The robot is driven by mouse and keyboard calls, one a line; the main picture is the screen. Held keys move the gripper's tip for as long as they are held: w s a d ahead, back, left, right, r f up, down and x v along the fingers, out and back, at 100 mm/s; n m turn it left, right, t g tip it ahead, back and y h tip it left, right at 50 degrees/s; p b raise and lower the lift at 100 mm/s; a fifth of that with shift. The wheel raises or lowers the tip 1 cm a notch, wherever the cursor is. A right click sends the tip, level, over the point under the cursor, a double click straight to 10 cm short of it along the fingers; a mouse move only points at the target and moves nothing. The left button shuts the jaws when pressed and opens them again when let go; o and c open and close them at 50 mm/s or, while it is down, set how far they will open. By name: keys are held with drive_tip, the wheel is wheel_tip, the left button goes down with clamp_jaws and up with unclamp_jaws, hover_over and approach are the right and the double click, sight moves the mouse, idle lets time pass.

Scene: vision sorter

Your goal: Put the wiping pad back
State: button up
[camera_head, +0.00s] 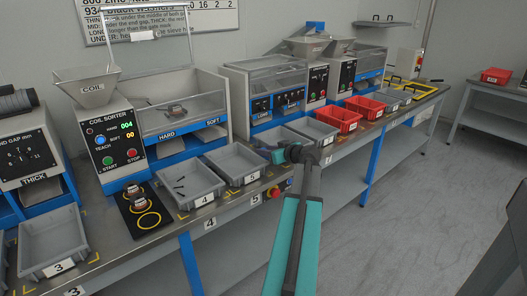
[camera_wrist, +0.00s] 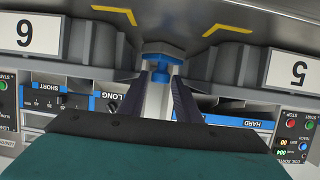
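My gripper (camera_head: 282,153) is over the bench between the number 5 tray (camera_head: 232,184) and the tray to its right. In the wrist view its two dark fingers (camera_wrist: 161,75) point away with a gap between them. A small blue piece (camera_wrist: 161,55) shows at the fingertips. It may be the wiping pad, but I cannot tell whether it is held or lies beyond the fingers. I cannot clearly make out the pad in the head view, where the gripper body hides that spot.
The coil sorter (camera_head: 111,137) stands at left, with a black mat (camera_head: 145,221) bearing yellow rings in front. The number 4 tray (camera_head: 184,203) holds small dark parts. Red trays (camera_head: 338,117) stand farther right. Yellow corner marks (camera_wrist: 115,12) lie on the bench near the gripper.

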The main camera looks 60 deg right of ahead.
drive_tip(key=v, duration=1)
idle(0.7)
